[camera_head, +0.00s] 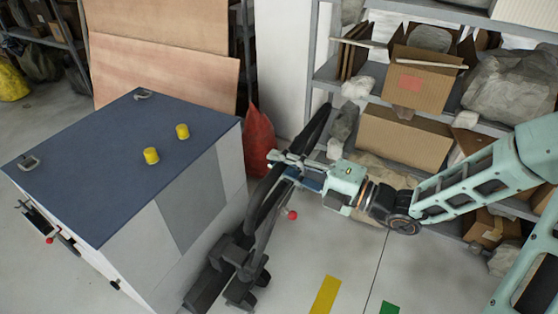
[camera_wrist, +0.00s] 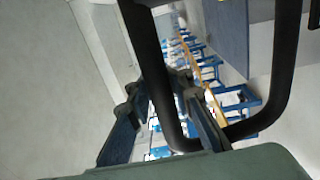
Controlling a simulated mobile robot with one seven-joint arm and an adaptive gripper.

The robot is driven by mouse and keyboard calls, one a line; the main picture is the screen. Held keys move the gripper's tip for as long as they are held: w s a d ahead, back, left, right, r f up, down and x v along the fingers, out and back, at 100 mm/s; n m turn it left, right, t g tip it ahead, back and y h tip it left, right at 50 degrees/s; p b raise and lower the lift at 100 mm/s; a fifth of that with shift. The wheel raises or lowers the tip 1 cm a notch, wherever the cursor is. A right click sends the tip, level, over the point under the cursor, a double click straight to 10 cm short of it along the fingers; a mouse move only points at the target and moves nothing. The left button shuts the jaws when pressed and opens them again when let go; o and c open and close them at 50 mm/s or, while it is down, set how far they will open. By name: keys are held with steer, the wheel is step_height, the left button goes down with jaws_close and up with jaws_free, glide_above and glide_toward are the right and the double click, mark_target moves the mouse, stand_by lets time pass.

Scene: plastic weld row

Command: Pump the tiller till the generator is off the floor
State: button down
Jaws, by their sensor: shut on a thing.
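The generator (camera_head: 150,190) is a large pale box with a dark blue-grey top, two yellow caps and metal lifting loops. It fills the left of the head view, and I cannot tell whether its underside is clear of the floor. A dark lifting jack (camera_head: 237,262) stands close against its right side. The jack's black tiller (camera_head: 265,200) rises up and to the right, ending in a loop. My gripper (camera_head: 280,161) is shut on the tiller's loop. In the wrist view the black loop (camera_wrist: 288,75) passes between my two finger linkages (camera_wrist: 165,95).
Grey shelving (camera_head: 325,72) with cardboard boxes (camera_head: 403,138) and wrapped bundles stands behind and right of my arm. A red sack (camera_head: 258,130) and brown boards (camera_head: 160,55) are behind the generator. Floor with a yellow strip (camera_head: 325,295) is open in front.

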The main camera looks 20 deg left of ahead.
steer(key=shift+w+a+f, duration=0.1)
steer(key=shift+a+f, duration=0.05)
steer(key=shift+a, duration=0.2)
steer(key=s+d+f, duration=0.2)
steer(key=d+f, duration=0.2)
steer(key=d, duration=0.5)
steer(key=s+d+f+b, duration=0.15)
steer(key=d+f, duration=0.25)
steer(key=d, duration=0.6)
steer(key=s+d+f, duration=0.3)
steer(key=d+f, duration=0.1)
steer(key=d, duration=0.5)
steer(key=s+d+f+b, duration=0.2)
steer(key=d+f+b, duration=0.6)
steer(key=d+f, duration=0.2)
steer(key=s+d+f+b, duration=0.2)
steer(key=d+f+b, duration=0.6)
steer(key=d+f, duration=0.3)
steer(key=shift+s+d+b, duration=0.15)
steer(key=shift+d+b, duration=0.15)
steer(key=shift+d, duration=0.1)
